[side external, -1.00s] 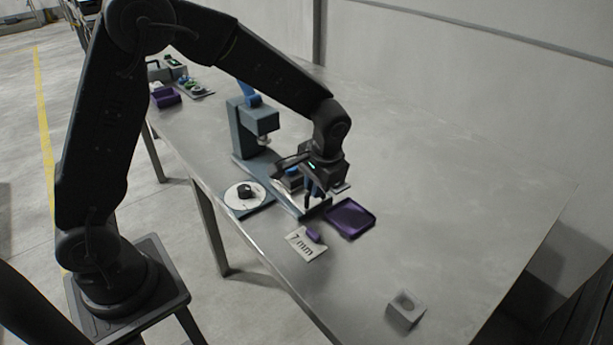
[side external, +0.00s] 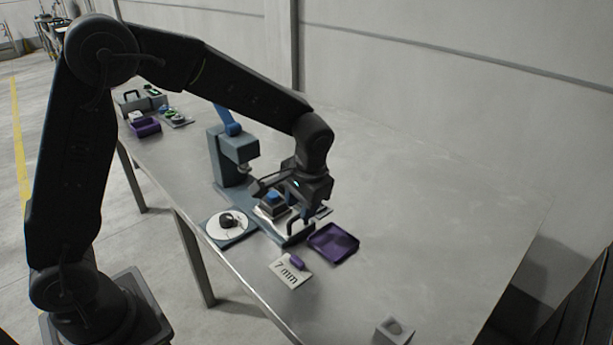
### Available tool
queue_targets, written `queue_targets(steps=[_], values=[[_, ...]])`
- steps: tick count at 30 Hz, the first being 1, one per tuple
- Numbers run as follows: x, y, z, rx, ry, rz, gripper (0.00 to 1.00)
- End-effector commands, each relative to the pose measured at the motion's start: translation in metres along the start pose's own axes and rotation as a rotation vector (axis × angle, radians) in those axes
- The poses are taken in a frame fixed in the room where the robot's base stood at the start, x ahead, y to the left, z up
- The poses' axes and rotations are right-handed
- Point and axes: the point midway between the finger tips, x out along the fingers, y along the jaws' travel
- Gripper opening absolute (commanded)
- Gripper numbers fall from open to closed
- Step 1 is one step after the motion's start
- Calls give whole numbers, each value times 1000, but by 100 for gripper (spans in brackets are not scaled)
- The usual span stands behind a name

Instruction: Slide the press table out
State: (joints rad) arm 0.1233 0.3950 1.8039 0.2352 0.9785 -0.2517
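The blue-grey press (side external: 232,158) stands upright on the work table, with its base running toward the front right. The press table (side external: 268,212) is a pale plate on that base, in front of the press head, bearing a small block with a blue top (side external: 275,199). A dark handle (side external: 291,233) shows at its front end. My gripper (side external: 299,218) is low over this front end, fingers pointing down at the handle. My wrist and fingers hide part of the plate's right side. I cannot tell whether the fingers are shut on the handle.
A purple tray (side external: 345,251) lies close to the right of the handle. A "7 mm" card (side external: 289,277) with a purple piece is in front. A white disc (side external: 214,226) with a black part sits left. A grey block (side external: 394,331) stands near the front edge. The right side is clear.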

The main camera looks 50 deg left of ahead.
Motion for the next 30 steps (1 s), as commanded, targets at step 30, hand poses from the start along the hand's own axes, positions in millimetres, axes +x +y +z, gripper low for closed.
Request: queue_targets(steps=[30], values=[[-112, 0, 0, -1, 4, 3, 38]])
